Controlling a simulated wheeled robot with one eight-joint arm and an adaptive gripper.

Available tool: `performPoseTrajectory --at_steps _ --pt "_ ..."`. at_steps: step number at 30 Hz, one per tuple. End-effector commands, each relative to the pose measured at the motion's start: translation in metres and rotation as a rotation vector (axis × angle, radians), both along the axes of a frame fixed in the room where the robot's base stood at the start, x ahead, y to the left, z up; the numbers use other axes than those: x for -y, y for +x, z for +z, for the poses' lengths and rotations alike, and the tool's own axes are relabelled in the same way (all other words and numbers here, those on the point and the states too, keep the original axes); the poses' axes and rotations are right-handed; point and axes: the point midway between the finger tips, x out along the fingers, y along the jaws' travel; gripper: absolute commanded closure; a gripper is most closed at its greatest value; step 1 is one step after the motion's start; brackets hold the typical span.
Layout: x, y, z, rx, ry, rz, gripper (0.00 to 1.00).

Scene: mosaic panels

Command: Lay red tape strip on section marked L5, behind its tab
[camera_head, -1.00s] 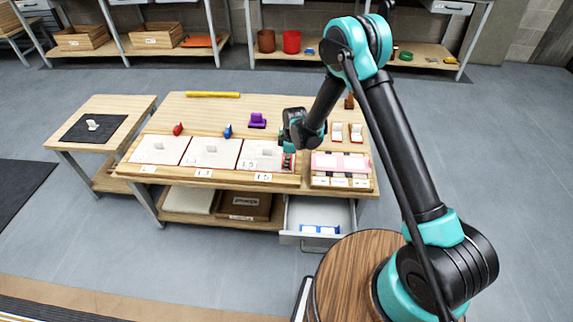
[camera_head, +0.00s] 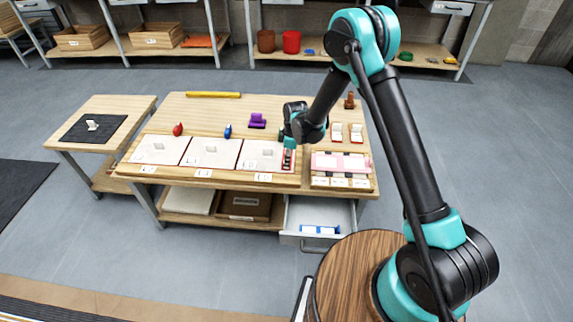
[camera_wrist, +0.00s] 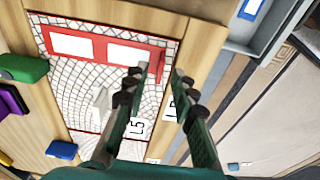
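A red strip with two white pads (camera_wrist: 75,42) lies along the edge of a mosaic panel in the wrist view. It also shows at the right edge of the rightmost panel in the head view (camera_head: 288,160). My gripper (camera_wrist: 163,72) is at the strip's right end, with a raised red end piece between its fingertips. A narrow gap shows beside that piece, so the fingers look open; contact is unclear. My gripper (camera_head: 289,142) is low over the panel's right side in the head view. The L5 label (camera_wrist: 138,128) and a white upright tab (camera_wrist: 99,107) are on the panel.
Two more white panels (camera_head: 210,153) lie to the left. A pink tray (camera_head: 340,162) is to the right. Purple (camera_head: 257,120), blue (camera_head: 227,131) and red (camera_head: 178,129) items stand behind the panels. An open drawer (camera_head: 318,212) juts out below.

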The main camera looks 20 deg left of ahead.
Motion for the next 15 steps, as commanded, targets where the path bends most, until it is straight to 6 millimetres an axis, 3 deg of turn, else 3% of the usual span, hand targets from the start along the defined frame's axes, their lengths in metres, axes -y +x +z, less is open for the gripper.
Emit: performPoseTrajectory --at_steps 9,15 --pt "0.008 0.001 0.062 0.0 0.0 -0.001 0.74" --pt "0.011 0.002 0.086 0.0 0.0 -0.001 0.74"
